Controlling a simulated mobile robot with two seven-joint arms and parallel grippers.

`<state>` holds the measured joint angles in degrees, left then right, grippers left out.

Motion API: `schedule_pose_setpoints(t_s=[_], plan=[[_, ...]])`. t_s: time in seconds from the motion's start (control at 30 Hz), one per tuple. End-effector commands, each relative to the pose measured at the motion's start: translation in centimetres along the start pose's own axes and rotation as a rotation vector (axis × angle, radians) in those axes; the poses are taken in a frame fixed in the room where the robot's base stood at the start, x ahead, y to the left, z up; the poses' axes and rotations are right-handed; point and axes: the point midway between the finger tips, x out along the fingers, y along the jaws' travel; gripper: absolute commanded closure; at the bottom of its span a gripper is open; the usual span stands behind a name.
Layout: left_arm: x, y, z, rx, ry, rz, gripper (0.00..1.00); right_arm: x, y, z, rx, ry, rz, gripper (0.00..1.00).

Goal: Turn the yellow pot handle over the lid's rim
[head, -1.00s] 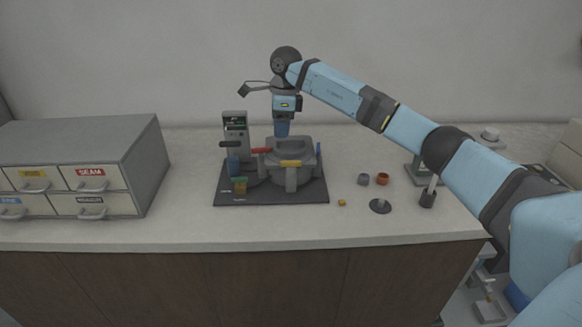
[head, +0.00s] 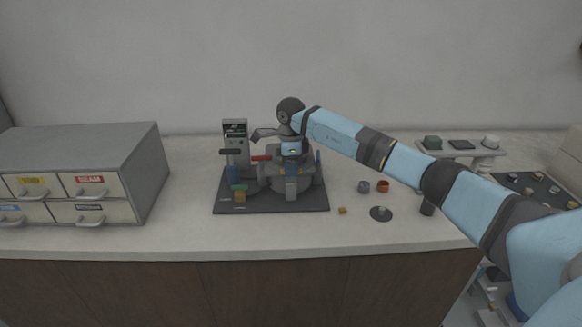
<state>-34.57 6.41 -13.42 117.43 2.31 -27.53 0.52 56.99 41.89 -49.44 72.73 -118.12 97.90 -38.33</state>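The mounting press stands on a dark base plate (head: 260,205). Its round grey pot (head: 312,183) is at the right of the plate. My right gripper (head: 291,170) points down over the front of the pot, where the yellow handle was visible a second ago. It covers that handle, so I cannot see how the handle lies or whether the fingers touch it. Their opening is also too small and hidden to judge. A red handle (head: 261,157) shows at the pot's left side and a blue handle (head: 318,157) at its right. My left gripper is out of view.
A press column (head: 236,140) with a dark bar stands left of the pot. A drawer cabinet (head: 150,170) is further left. A grey cup (head: 363,187), a brown cup (head: 383,186) and a dark disc (head: 380,213) lie right of the plate.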

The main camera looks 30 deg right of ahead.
Motion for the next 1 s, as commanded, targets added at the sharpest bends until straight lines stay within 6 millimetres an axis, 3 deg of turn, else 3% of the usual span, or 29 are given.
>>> schedule_pose_setpoints(t_s=[0.37, 0.53, 1.0], plan=[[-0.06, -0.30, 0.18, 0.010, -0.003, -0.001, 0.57, 0.58, -0.02, 0.00, 0.001, -0.001, -0.001, 0.62], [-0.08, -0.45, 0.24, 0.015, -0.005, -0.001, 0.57, 0.57, -0.01, 0.01, 0.000, -0.001, -0.001, 1.00], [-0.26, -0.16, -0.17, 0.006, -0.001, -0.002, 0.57, 0.46, -0.01, 0.02, 0.072, -0.001, 0.000, 1.00]])
